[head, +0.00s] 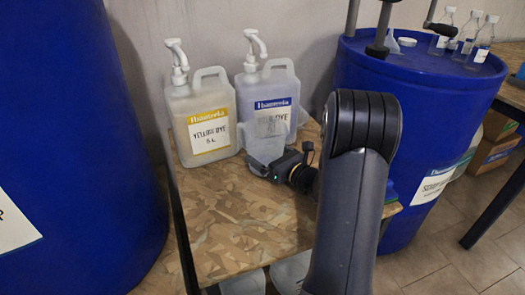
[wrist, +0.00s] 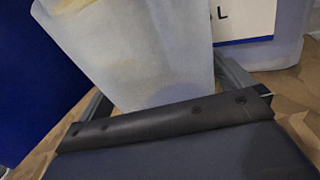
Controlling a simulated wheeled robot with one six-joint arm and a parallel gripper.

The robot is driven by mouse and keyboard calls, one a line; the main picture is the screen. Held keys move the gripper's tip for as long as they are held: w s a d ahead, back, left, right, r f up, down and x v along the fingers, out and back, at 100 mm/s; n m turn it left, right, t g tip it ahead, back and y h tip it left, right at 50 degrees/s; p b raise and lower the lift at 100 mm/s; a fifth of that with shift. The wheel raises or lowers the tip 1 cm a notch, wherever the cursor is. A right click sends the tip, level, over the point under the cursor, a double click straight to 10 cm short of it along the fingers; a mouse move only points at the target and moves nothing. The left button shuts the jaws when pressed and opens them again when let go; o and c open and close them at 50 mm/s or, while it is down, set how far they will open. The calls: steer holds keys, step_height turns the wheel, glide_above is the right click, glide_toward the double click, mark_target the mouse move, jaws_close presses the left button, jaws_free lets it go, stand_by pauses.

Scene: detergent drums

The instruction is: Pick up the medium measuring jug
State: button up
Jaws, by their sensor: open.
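A translucent whitish measuring jug (head: 263,142) stands on the chipboard table top, in front of the canister with the blue label. I cannot tell its size class for certain. My gripper (head: 272,167) is low at the jug's near side, reaching in from the right. In the wrist view the jug (wrist: 135,50) fills the space between the two open fingers of my gripper (wrist: 163,88), one finger on each side. The fingertips are partly hidden behind the jug, and I cannot tell whether either finger touches it.
A yellow-labelled pump canister (head: 205,115) and a blue-labelled one (head: 275,92) stand close behind the jug. Blue drums flank the table (head: 225,225); the right drum (head: 420,90) carries glass bottles (head: 480,45). The table's front left is clear. Pale containers (head: 290,272) show below the table.

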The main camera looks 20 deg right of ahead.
steer(key=shift+w+a, duration=0.1)
steer(key=shift+w, duration=0.15)
steer(key=shift+c, duration=0.4)
steer(key=c, duration=0.7)
steer(key=shift+s+r, duration=0.1)
steer(key=shift+r, duration=0.1)
steer(key=shift+s+r+p, duration=0.2)
steer(key=shift+r+p, duration=0.2)
steer(key=shift+p, duration=0.05)
step_height(320, 180, up, 6)
steer(key=p, duration=0.2)
steer(key=s+p, duration=0.2)
steer(key=s, duration=1.7)
steer(key=shift+s+p, duration=0.15)
steer(key=shift+p, duration=0.2)
